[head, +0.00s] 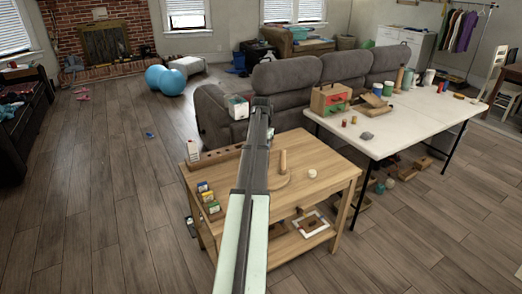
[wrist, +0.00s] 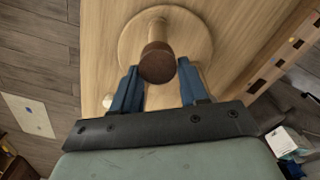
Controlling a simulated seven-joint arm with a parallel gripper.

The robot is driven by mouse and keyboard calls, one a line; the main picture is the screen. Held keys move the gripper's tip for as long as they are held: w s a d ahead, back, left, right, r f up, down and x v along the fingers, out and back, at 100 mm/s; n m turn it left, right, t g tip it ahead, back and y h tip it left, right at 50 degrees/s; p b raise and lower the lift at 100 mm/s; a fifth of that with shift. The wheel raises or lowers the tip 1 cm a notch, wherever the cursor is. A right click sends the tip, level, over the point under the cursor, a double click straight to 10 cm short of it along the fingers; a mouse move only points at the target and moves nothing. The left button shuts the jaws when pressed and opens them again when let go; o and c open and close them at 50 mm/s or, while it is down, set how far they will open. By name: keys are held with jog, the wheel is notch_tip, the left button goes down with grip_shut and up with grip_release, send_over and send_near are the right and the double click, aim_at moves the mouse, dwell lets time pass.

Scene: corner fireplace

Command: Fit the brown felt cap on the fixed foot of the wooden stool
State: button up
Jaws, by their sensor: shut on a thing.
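The wooden stool lies upturned on the wooden bench, with its round seat (head: 273,184) flat and its upright peg-like foot (head: 283,160) just right of my arm in the head view. In the wrist view the pale foot (wrist: 156,27) rises from the round seat (wrist: 196,35). The brown felt cap (wrist: 158,64) is between the blue fingers of my gripper (wrist: 160,88), which is shut on it. The cap overlaps the foot's end in this view; I cannot tell whether they touch. In the head view my arm and gripper (head: 262,104) hide the cap.
The bench (head: 325,180) carries small boxes (head: 208,197) and a long wooden block (head: 215,158) on the left, and a small pale cylinder (head: 312,173) on the right. A white table (head: 400,135) with several items stands behind right. A grey sofa (head: 300,85) is behind.

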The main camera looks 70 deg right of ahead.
jog(key=shift+f, duration=0.95)
dwell(0.6)
jog(key=o, duration=1.1)
